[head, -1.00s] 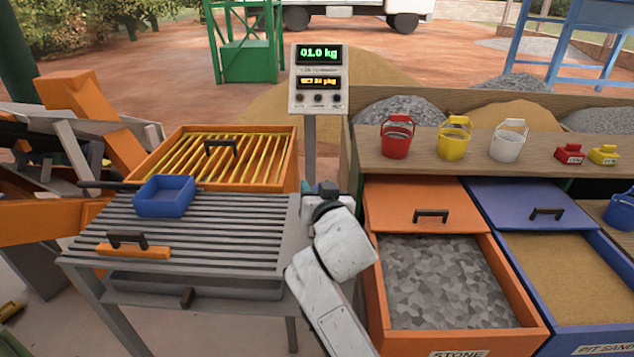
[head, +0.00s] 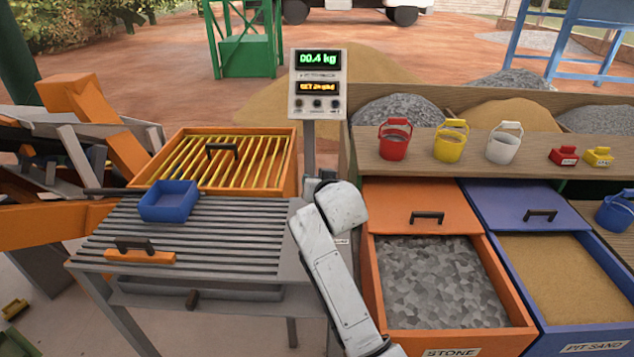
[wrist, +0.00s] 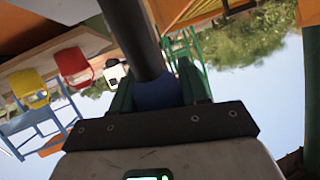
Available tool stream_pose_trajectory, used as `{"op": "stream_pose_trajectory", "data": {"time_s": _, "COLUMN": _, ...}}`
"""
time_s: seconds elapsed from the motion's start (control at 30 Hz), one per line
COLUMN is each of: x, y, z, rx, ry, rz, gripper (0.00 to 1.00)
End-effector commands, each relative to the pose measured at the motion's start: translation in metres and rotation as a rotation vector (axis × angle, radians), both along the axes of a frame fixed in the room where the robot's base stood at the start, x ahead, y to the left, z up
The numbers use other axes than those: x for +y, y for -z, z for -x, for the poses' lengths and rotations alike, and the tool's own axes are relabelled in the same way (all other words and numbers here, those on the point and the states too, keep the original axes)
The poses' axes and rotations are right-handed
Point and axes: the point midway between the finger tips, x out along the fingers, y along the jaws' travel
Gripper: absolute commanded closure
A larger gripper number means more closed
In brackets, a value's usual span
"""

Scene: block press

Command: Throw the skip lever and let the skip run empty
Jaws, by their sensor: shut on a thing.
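In the wrist view my gripper (wrist: 157,92) is shut on the lever (wrist: 141,38). The lever has a dark round shaft and a blue end (wrist: 157,97) between the green fingers. In the head view my white arm reaches up beside the readout post, and its own links hide the gripper and lever. The readout (head: 318,60) shows 00.4 kg in green above a line of amber text too small to read. I cannot pick out the skip for certain in either view.
A grey slatted table (head: 200,232) holds a blue tray (head: 170,200). An orange box with yellow bars (head: 220,160) stands behind it. A stone bin (head: 440,285) and a sand bin (head: 560,280) are at right, below a shelf (head: 420,170) with several small buckets.

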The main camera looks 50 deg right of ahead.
Motion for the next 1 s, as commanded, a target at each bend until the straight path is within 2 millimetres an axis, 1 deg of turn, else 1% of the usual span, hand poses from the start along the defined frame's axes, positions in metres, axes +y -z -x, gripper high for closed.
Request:
{"op": "stream_pose_trajectory", "data": {"time_s": 0.03, "x": -0.0012, "y": 0.0121, "z": 0.0023, "rx": 0.021, "ry": 0.003, "rz": -0.011, "gripper": 1.00}}
{"op": "stream_pose_trajectory", "data": {"time_s": 0.43, "x": -0.0022, "y": 0.0147, "z": 0.0029, "rx": 0.025, "ry": 0.005, "rz": -0.013, "gripper": 1.00}}
{"op": "stream_pose_trajectory", "data": {"time_s": 0.47, "x": -0.0022, "y": 0.0147, "z": 0.0029, "rx": 0.025, "ry": 0.005, "rz": -0.013, "gripper": 0.55}}
{"op": "stream_pose_trajectory", "data": {"time_s": 0.7, "x": -0.0021, "y": 0.0113, "z": 0.0020, "rx": 0.019, "ry": 0.004, "rz": -0.009, "gripper": 0.32}}
{"op": "stream_pose_trajectory", "data": {"time_s": 1.0, "x": -0.0003, "y": 0.0067, "z": 0.0023, "rx": 0.011, "ry": 0.002, "rz": -0.005, "gripper": 0.31}}
